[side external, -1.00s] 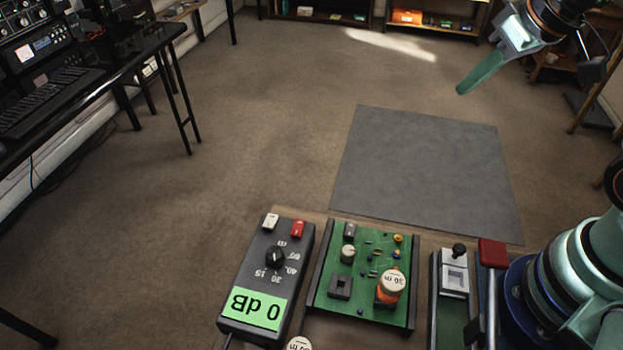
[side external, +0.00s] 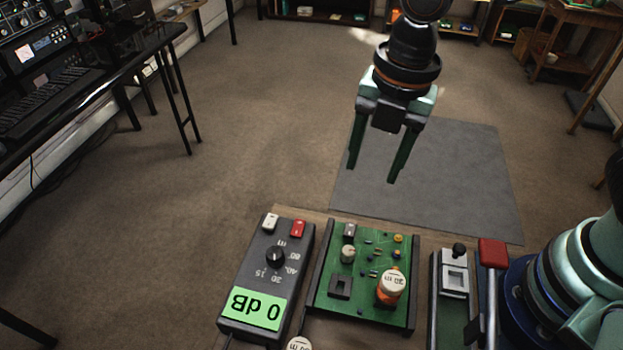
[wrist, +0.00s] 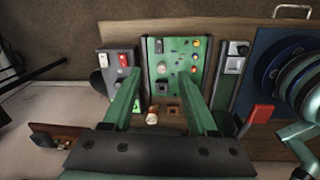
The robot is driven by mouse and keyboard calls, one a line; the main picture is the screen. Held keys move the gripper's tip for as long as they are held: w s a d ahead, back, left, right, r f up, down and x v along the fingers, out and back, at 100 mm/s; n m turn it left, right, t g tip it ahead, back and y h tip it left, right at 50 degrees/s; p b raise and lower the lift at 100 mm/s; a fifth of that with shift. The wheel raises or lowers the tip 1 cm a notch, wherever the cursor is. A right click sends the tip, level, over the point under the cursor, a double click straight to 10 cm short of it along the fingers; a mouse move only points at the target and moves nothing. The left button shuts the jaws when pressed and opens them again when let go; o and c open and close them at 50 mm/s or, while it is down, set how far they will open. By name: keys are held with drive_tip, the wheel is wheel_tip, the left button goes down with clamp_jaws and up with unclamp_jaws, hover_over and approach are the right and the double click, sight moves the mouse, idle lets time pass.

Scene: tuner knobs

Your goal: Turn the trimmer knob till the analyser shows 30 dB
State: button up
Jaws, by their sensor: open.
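The analyser (side external: 262,285) is a dark grey box whose green display (side external: 253,309) reads 0 dB, upside down in the side view. It carries a black dial (side external: 275,257). A green circuit board (side external: 325,275) stands right of it, with a small pale-topped knob (side external: 347,254), which looks like the trimmer knob. My gripper (side external: 374,173) is open and empty, in the air above and beyond the board.
Another white cap (side external: 299,343) is at the front edge. A device with a red-topped lever (side external: 491,252) stands at the right. The grey mat (side external: 455,170) behind is clear.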

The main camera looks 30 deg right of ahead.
sight(349, 250)
drive_tip(key=a+f+n, duration=0.1)
drive_tip(key=f+n, duration=0.1)
drive_tip(key=f, duration=0.3)
drive_tip(key=s+a+f+n, duration=0.1)
drive_tip(key=a+f+n, duration=0.1)
drive_tip(key=f, duration=0.2)
drive_tip(key=s+a+f+n+g, duration=0.1)
drive_tip(key=f+n, duration=0.1)
drive_tip(key=f, duration=0.3)
drive_tip(key=shift+s+a+f+h, duration=0.2)
drive_tip(key=shift+f+h, duration=0.1)
clamp_jaws()
